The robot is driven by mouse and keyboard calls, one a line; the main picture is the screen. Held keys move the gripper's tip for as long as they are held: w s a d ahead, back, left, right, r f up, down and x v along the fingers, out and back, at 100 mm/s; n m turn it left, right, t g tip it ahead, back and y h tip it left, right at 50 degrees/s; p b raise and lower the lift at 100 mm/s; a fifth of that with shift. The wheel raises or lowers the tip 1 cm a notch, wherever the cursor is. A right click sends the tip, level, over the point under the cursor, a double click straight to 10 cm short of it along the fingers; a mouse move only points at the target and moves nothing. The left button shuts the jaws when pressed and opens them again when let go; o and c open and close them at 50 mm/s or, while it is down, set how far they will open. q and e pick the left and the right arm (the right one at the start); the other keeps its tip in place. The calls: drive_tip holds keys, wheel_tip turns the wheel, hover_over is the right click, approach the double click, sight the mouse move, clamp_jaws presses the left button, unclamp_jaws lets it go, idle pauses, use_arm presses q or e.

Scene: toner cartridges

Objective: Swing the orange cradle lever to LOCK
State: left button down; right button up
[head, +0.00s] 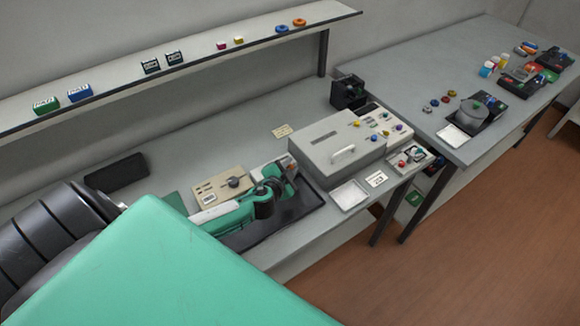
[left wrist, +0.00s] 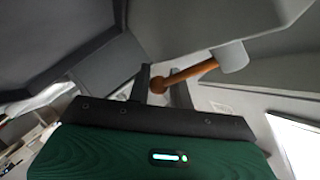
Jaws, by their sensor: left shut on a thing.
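The orange cradle lever (left wrist: 190,76) shows in the left wrist view as a short bar with a round knob at its lower left end. Its upper right end meets a pale grey hub (left wrist: 232,57). My left gripper (left wrist: 160,88) has its two dark fingers on either side of the knob and is shut on it. In the head view my left gripper (head: 284,178) is at the left end of the grey machine (head: 335,148). The lever cannot be made out there, and no LOCK mark is readable. My right gripper is not in view.
A beige box with a dark knob (head: 222,186) stands left of my gripper, and a black tray (head: 300,210) lies below it. A white tray (head: 349,195) is at the bench's front edge. A shelf (head: 200,62) runs above the bench. A second table (head: 460,75) stands at right.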

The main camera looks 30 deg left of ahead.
use_arm(q)
drive_tip(key=shift+s+d+f+m+h+b, duration=0.15)
drive_tip(key=shift+s+m+h+b, duration=0.15)
drive_tip(key=shift+m+h, duration=0.3)
drive_tip(key=shift+s+d+m+h, duration=0.3)
drive_tip(key=shift+s+m+h, duration=0.2)
drive_tip(key=shift+m+h, duration=0.5)
drive_tip(key=c, duration=1.3)
unclamp_jaws()
drive_tip(key=shift+s, duration=0.15)
drive_tip(key=b+v, duration=0.4)
drive_tip(key=v, duration=0.9)
drive_tip(key=shift+s+a, duration=0.3)
